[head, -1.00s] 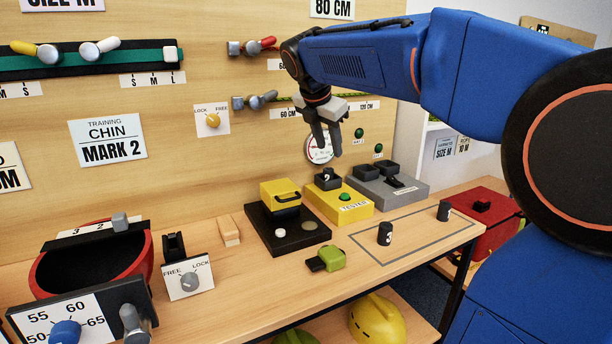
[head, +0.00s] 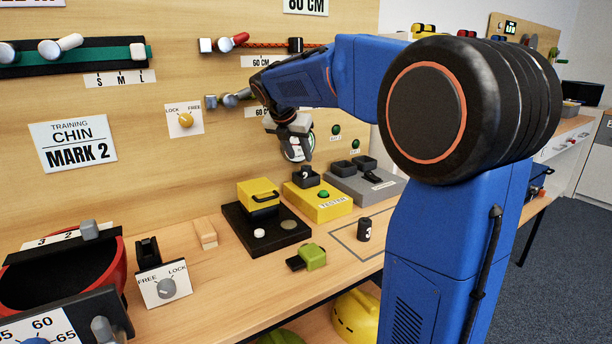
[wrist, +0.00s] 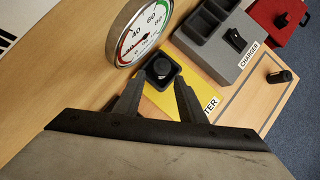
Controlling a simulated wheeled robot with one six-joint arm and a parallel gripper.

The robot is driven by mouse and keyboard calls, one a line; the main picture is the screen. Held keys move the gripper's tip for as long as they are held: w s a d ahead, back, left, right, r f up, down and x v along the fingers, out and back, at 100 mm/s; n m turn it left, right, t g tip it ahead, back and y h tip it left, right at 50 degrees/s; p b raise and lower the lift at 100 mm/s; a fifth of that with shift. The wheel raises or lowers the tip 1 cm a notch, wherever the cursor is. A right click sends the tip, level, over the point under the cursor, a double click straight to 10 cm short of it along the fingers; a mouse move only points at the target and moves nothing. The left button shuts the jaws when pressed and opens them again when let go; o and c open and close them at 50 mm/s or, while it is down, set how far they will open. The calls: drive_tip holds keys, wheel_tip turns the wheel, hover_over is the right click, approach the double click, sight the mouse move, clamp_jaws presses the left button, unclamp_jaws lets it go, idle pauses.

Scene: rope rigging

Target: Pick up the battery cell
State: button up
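A dark battery cell (head: 306,176) with a white mark sits in the socket of the yellow tester (head: 332,208). It also shows in the wrist view (wrist: 160,67), inside the square black socket just beyond my fingertips. A second black cell (head: 364,229), marked 3, stands upright in the outlined area on the table. A black cell (wrist: 281,76) also shows at the right in the wrist view. My gripper (head: 293,150) is above and slightly behind the tester, near the round gauge. Its two fingers (wrist: 158,92) are apart with nothing between them.
The grey charger (head: 365,181) stands right of the tester. A black base with a yellow block (head: 258,195) stands left. A green clip (head: 308,257) lies in front. The round gauge (wrist: 143,30) on the wall panel is close to my fingers.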

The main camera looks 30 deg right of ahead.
sight(306, 166)
drive_tip(key=shift+d+x, duration=0.2)
drive_tip(key=shift+x, duration=3.15)
drive_tip(key=shift+r, duration=0.15)
clamp_jaws()
drive_tip(key=shift+s+r, duration=0.1)
